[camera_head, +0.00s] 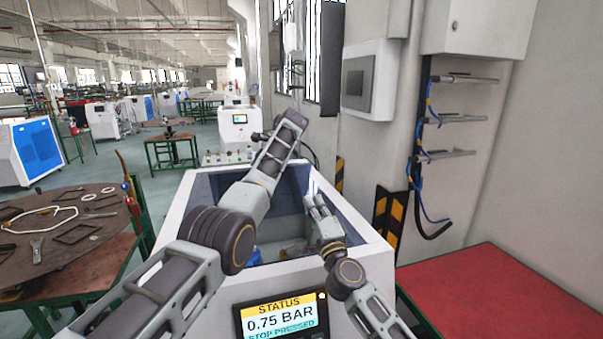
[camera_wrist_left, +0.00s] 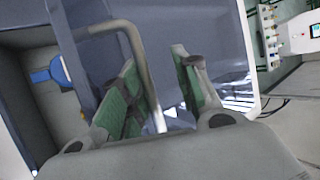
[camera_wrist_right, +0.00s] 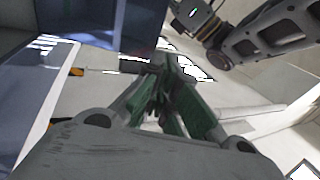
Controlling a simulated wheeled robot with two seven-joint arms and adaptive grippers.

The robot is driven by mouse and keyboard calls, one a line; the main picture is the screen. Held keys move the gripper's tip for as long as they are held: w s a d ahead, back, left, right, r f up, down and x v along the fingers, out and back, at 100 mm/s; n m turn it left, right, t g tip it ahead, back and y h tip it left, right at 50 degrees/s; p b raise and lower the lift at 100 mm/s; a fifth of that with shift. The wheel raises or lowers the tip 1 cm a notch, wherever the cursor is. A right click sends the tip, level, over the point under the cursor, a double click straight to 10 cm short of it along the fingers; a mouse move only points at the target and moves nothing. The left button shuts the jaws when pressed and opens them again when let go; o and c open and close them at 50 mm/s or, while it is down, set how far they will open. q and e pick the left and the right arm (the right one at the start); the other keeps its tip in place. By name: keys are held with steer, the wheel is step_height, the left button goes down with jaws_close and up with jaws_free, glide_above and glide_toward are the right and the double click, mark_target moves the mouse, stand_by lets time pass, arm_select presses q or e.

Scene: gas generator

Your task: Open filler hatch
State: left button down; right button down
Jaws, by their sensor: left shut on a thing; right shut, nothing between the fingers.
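The white generator (camera_head: 185,215) stands in front of me, its top showing a bluish recess. In the left wrist view, a bent metal tube handle (camera_wrist_left: 146,78) stands by a bluish hatch panel (camera_wrist_left: 200,28). My left gripper (camera_wrist_left: 156,60) is shut on this handle, which passes between its green-padded fingers. In the head view my left arm reaches over the generator and hides its own gripper. My right gripper (camera_head: 318,205) is over the right part of the recess, shut and empty. Its green fingers meet in the right wrist view (camera_wrist_right: 162,68).
A blue object (camera_wrist_left: 58,74) lies inside the recess. The status screen (camera_head: 281,319) on the front reads 0.75 BAR. A red table (camera_head: 500,290) stands at the right, and a round worktable (camera_head: 70,225) with loose parts at the left. A wall column stands close behind the generator.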

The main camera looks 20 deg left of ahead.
arm_select(q)
steer(key=shift+w+a+f, duration=0.1)
steer(key=shift+a, duration=0.2)
arm_select(e)
steer(key=shift+w, duration=0.1)
glide_toward(302, 167)
steer(key=shift+w+a+r, duration=0.75)
steer(key=shift+w+a, duration=0.15)
steer(key=shift+a, duration=0.05)
steer(key=shift+w+a+r, duration=0.75)
steer(key=shift+w+a, duration=0.15)
steer(key=shift+a, duration=0.1)
steer(key=shift+w+a+r, duration=0.1)
steer(key=shift+w+r, duration=0.05)
steer(key=shift+w, duration=0.1)
steer(key=shift+w+r, duration=0.1)
steer(key=shift+w+a+r, duration=0.15)
steer(key=shift+w+a, duration=0.1)
steer(key=shift+w, duration=0.1)
arm_select(q)
steer(key=shift+d, duration=0.2)
arm_select(e)
steer(key=shift+w+r, duration=0.15)
arm_select(q)
steer(key=shift+d, duration=0.15)
arm_select(e)
steer(key=shift+w+d, duration=0.1)
